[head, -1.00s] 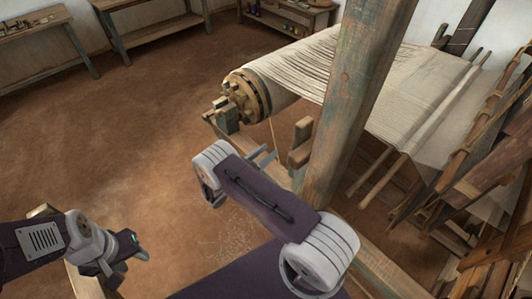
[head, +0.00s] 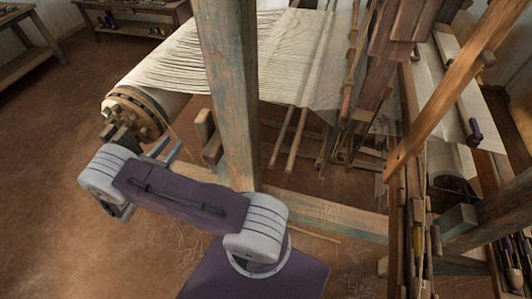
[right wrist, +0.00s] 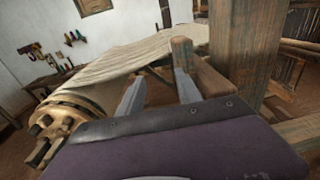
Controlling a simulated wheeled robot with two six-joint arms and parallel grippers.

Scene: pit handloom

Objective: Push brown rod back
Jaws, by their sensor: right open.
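Two slim brown rods (head: 296,138) lie side by side, slanting across the cream warp (head: 275,85) of the loom, right of the thick upright post (head: 228,90). I cannot tell which one the task means. My right gripper (head: 168,149) is left of the post, near the toothed end of the warp beam (head: 128,118), and apart from the rods. Its two fingers are spread and nothing is between them; they also show in the right wrist view (right wrist: 158,92), pointing toward a short wooden block (right wrist: 184,54). My left gripper is out of view.
The post stands between my right gripper and the rods. A low beam (head: 330,212) runs across the front. Several wooden loom bars (head: 372,75) stand at the right. Open floor (head: 50,190) lies at left.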

